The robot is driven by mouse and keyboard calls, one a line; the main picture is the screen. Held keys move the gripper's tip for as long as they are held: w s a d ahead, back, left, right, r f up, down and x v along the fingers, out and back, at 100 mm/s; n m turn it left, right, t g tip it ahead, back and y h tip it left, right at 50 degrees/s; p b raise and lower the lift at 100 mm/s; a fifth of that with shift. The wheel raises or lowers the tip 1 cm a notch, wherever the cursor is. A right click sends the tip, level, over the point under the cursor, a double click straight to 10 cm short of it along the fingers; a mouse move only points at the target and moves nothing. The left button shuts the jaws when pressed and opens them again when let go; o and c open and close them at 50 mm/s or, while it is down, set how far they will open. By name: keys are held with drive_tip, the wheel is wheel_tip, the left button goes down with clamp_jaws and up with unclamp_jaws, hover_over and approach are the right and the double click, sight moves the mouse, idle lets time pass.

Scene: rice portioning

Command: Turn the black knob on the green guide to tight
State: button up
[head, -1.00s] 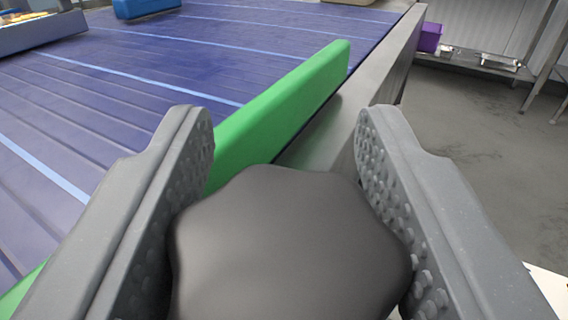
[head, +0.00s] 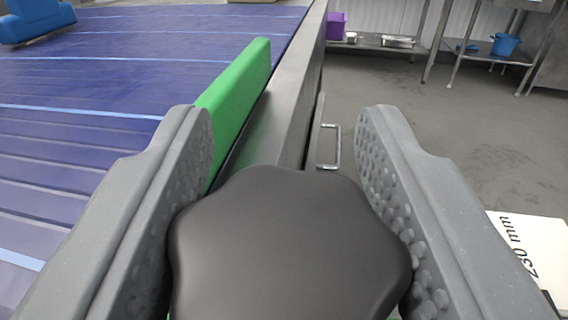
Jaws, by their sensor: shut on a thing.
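The black knob (head: 290,245) fills the lower middle of the head view, with a rounded, lobed edge. My gripper (head: 285,150) is shut on it, with one grey dimpled finger on its left side and one on its right. The green guide (head: 238,100) runs away from behind the left finger along the right side of the blue belt. Its near part is hidden by the finger and the knob. No tight or loose marking shows on the knob.
The blue conveyor belt (head: 130,95) lies left, with a blue object (head: 38,20) on it. A metal rail (head: 290,95) borders it. A white sign (head: 520,250) reading "230 mm" is at right. Shelves with a purple bin (head: 337,25) and blue bucket (head: 504,45) stand behind open floor.

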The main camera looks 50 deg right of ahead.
drive_tip(key=shift+d+f, duration=0.1)
drive_tip(key=shift+d, duration=0.05)
drive_tip(key=o, duration=0.9)
drive_tip(key=shift+o, duration=0.4)
drive_tip(key=v, duration=0.7)
drive_tip(key=shift+s+a+b, duration=0.15)
drive_tip(key=shift+a+b, duration=0.1)
drive_tip(key=shift+b, duration=0.05)
